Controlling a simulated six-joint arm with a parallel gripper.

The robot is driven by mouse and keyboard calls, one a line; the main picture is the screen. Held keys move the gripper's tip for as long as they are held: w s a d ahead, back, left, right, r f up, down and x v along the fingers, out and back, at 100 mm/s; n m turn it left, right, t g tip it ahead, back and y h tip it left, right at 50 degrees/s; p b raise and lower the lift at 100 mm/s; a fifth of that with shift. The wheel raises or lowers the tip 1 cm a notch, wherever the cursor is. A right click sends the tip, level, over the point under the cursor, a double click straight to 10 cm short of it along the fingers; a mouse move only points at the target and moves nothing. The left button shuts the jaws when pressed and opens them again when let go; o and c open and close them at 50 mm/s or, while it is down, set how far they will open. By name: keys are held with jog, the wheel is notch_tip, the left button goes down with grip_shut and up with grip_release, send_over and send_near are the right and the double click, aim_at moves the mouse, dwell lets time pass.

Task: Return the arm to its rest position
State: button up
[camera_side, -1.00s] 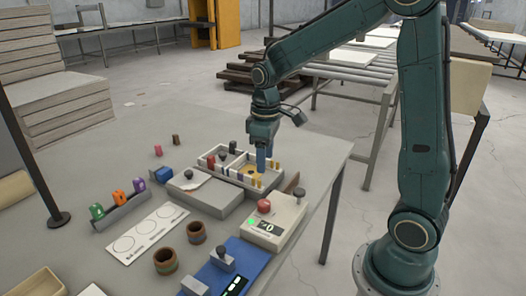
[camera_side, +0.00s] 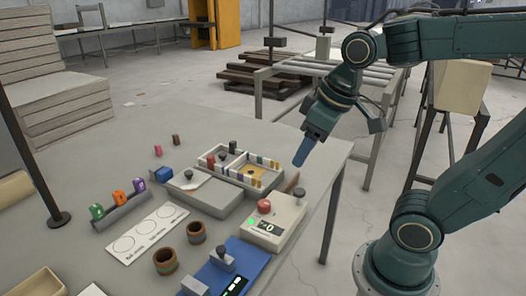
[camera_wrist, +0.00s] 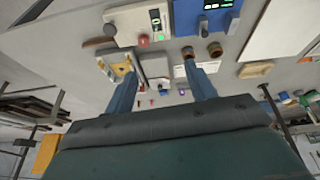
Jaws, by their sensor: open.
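My gripper (camera_side: 303,152) hangs tilted in the air above the right end of the grey table, clear of everything on it. In the wrist view my gripper (camera_wrist: 162,90) shows two blue fingers spread well apart with nothing between them. A divided tray (camera_side: 240,170) with several small coloured pieces in its compartments lies on the table to the left of and below the gripper. It also shows in the wrist view (camera_wrist: 118,66), near the left finger. My arm reaches in from the right side.
The grey table (camera_side: 110,165) holds a white device with a red knob (camera_side: 277,222), a blue device (camera_side: 230,268), two brown cups (camera_side: 166,261), a card with circles (camera_side: 147,233) and a rack of coloured pieces (camera_side: 120,208). A roller conveyor (camera_side: 345,75) stands behind. Air right of the table is free.

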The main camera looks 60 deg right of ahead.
jog(key=shift+m+t, duration=0.4)
jog(key=shift+t, duration=0.2)
jog(key=shift+s+a+r, duration=0.1)
jog(key=shift+s+a, duration=0.1)
jog(key=shift+s, duration=0.55)
jog(key=shift+s+a+f, duration=0.1)
jog(key=shift+s+a, duration=0.05)
jog(key=shift+s, duration=0.6)
jog(key=shift+s+a+r, duration=0.1)
jog(key=shift+s+a, duration=0.1)
jog(key=shift+s, duration=0.55)
